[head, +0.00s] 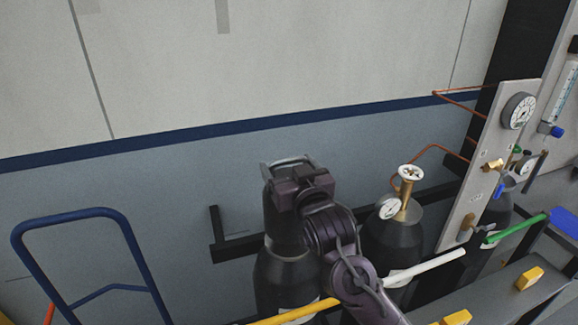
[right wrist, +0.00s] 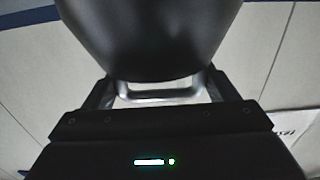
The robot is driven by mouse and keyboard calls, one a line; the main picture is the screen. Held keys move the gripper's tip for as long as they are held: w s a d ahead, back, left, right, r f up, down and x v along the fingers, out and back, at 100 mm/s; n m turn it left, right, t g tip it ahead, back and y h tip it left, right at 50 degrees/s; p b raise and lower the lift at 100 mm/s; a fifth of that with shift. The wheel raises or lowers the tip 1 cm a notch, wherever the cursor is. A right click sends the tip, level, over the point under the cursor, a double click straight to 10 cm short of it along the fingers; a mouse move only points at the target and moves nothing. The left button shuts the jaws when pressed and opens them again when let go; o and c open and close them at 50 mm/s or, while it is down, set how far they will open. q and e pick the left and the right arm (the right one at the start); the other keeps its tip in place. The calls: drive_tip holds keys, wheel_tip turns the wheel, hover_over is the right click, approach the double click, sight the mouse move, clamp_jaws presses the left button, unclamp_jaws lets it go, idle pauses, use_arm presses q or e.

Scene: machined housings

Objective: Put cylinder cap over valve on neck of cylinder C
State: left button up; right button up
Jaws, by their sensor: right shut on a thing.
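The dark cylinder cap (head: 283,232) is upright over the neck of a black cylinder (head: 282,282), just left of the middle in the head view. Its lower edge is at a pale ring at the neck; I cannot tell whether it is fully seated. No valve shows on this cylinder. My right gripper (head: 286,166) is shut on the cap's upper part. In the right wrist view the cap (right wrist: 150,38) is a large dark rounded shape at the fingers of my right gripper (right wrist: 158,92). The cylinder's letter is not readable. My left gripper is not in view.
A gauge panel (head: 487,165) with copper pipes stands further right. White (head: 428,268) and yellow (head: 300,312) bars cross in front. A blue hand-truck frame (head: 130,245) is at left.

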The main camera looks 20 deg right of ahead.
drive_tip(key=shift+f+b, duration=1.3)
drive_tip(key=shift+f, duration=0.75)
drive_tip(key=o, duration=1.7)
drive_tip(key=shift+c, duration=0.2)
drive_tip(key=shift+o, duration=0.7)
drive_tip(key=shift+s, duration=0.1)
drive_tip(key=shift+f, duration=0.1)
drive_tip(key=s+b, duration=0.3)
drive_tip(key=s, duration=0.4)
drive_tip(key=shift+s, duration=0.4)
drive_tip(key=shift+d, duration=0.15)
